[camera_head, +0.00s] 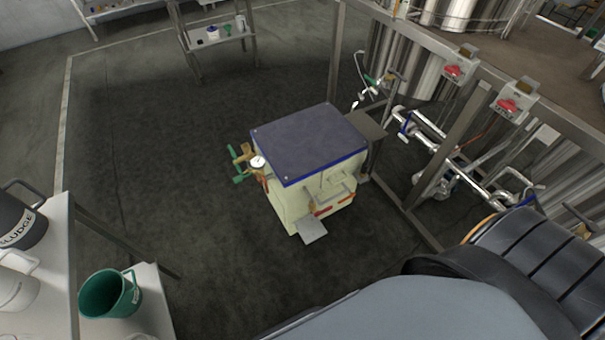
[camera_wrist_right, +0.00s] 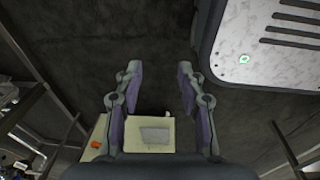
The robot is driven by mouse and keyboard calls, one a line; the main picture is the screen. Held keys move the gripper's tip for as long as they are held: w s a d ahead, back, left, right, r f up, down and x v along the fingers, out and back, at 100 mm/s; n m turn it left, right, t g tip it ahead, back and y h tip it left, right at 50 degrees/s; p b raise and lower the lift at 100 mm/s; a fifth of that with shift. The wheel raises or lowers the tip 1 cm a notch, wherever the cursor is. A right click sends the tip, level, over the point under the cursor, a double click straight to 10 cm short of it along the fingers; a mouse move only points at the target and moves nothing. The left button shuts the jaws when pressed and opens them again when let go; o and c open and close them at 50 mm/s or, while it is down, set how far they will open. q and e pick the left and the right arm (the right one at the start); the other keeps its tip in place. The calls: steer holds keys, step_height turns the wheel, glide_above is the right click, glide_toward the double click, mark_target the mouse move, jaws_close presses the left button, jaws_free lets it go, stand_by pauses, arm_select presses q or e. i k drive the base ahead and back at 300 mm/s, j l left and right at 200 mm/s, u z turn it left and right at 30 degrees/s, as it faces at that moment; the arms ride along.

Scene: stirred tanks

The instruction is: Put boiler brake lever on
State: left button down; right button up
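The boiler (camera_head: 295,208) is a cream box with a dark blue-grey top, standing on the dark floor in the middle of the head view. A round gauge (camera_head: 257,162) and green-handled valves (camera_head: 240,165) sit on its left side. A red lever-like part (camera_head: 335,203) and a grey plate (camera_head: 311,230) are low on its front; I cannot tell for sure which part is the brake lever. My right gripper (camera_wrist_right: 159,72) is open and empty in the right wrist view. The boiler (camera_wrist_right: 170,145) and its grey plate (camera_wrist_right: 155,135) show beyond its fingers. My left gripper is not in view.
A metal frame (camera_head: 337,65) with red-switch boxes (camera_head: 453,71) and pipes (camera_head: 480,183) stands right of the boiler. A green bucket (camera_head: 110,293) and a sludge container (camera_head: 20,225) are on white surfaces at the left. Floor left of the boiler is clear.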

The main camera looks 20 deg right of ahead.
mark_target(352, 195)
steer(key=z, duration=0.7)
